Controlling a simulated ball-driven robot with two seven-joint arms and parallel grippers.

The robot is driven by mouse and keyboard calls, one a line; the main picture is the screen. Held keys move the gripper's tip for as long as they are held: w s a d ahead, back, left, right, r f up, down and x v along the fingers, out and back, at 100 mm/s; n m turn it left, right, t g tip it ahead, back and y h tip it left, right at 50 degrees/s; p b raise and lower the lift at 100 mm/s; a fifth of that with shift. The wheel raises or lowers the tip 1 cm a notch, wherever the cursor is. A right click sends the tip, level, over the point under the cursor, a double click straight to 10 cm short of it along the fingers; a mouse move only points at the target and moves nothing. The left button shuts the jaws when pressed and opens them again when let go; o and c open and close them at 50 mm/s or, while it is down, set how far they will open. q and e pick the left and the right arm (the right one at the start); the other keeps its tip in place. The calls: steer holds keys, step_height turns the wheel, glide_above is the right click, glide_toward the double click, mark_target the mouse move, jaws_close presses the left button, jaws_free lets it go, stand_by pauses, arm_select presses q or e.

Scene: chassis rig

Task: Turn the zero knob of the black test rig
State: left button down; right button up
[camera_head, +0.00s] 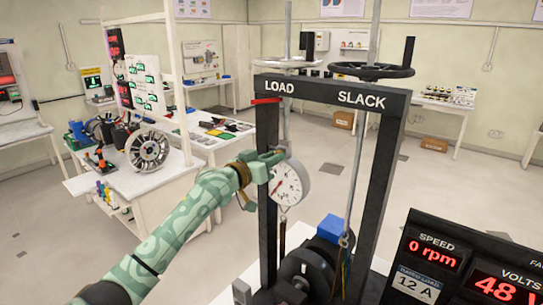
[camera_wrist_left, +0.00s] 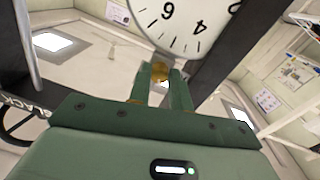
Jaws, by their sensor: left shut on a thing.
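The black test rig (camera_head: 390,150) stands right of centre in the head view, its top beam marked LOAD and SLACK. A round white dial gauge (camera_head: 291,184) hangs inside its frame; the dial also shows at the top of the left wrist view (camera_wrist_left: 180,22). My left gripper (camera_head: 272,158) reaches in past the left post to the gauge's edge. In the left wrist view its green fingers (camera_wrist_left: 160,82) are shut on the small brass zero knob (camera_wrist_left: 159,70) at the dial's rim. The fingers partly cover the knob. My right gripper is in neither view.
A black handwheel (camera_head: 371,70) sits above the beam. A blue block (camera_head: 331,228) and black machine parts (camera_head: 308,268) lie low in the rig. A display panel (camera_head: 470,262) stands at front right. A white bench (camera_head: 150,180) with equipment stands left; open floor lies between.

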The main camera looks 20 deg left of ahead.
arm_select(q)
steer(key=c, duration=1.3)
jaws_free()
steer(key=shift+s, duration=0.1)
steer(key=b+v, duration=0.1)
steer(key=v, duration=1.5)
steer(key=shift+a+f, duration=0.1)
steer(key=shift+a, duration=0.05)
